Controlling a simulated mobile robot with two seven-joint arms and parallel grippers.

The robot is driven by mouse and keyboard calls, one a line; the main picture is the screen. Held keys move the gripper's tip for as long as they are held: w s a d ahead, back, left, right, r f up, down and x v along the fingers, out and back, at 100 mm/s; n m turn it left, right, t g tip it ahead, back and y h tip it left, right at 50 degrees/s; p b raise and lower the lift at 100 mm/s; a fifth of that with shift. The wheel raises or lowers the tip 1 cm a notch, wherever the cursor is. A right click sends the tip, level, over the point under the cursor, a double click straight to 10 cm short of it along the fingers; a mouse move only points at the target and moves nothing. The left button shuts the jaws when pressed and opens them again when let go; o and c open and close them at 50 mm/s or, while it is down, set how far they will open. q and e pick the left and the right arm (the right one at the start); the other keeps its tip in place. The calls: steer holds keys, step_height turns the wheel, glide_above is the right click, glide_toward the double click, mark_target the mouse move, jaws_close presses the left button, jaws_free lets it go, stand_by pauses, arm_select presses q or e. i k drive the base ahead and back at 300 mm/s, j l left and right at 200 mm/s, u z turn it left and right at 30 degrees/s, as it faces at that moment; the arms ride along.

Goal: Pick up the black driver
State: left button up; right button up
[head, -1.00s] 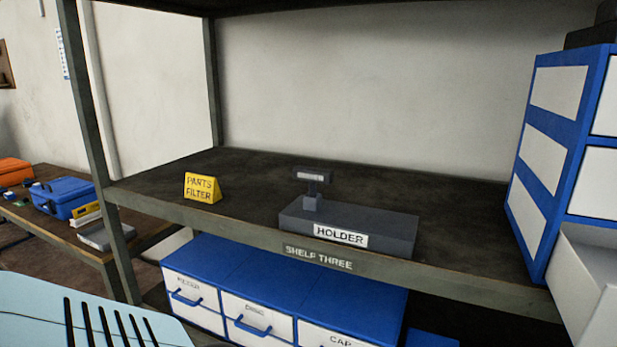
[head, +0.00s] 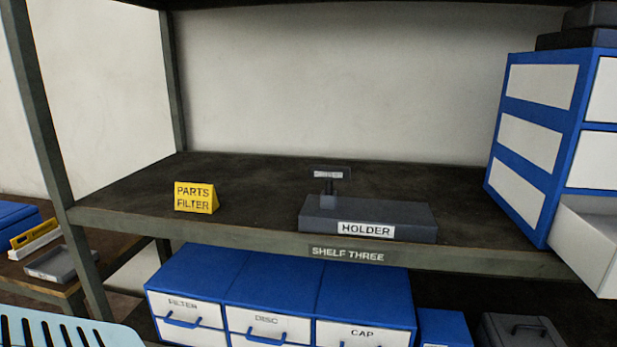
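A dark T-shaped tool (head: 329,182), which looks like the black driver, stands upright in the grey block labelled HOLDER (head: 318,222). A small pale label is on its crosspiece. Its lower end is hidden in the holder's socket. The holder sits near the front edge of the shelf marked SHELF THREE (head: 250,231). Neither of my grippers is in view.
A yellow PARTS FILTER sign (head: 196,198) stands left of the holder. A blue drawer cabinet (head: 553,150) with an open drawer (head: 590,240) is at the right. Labelled blue bins (head: 270,280) sit below. A light blue slotted surface (head: 100,325) shows lower left; I cannot tell its owner.

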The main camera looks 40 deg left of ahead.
mark_target(329, 172)
steer(key=k+j, duration=0.25)
steer(key=j, duration=0.15)
steer(key=k+j, duration=0.5)
steer(key=j, duration=0.25)
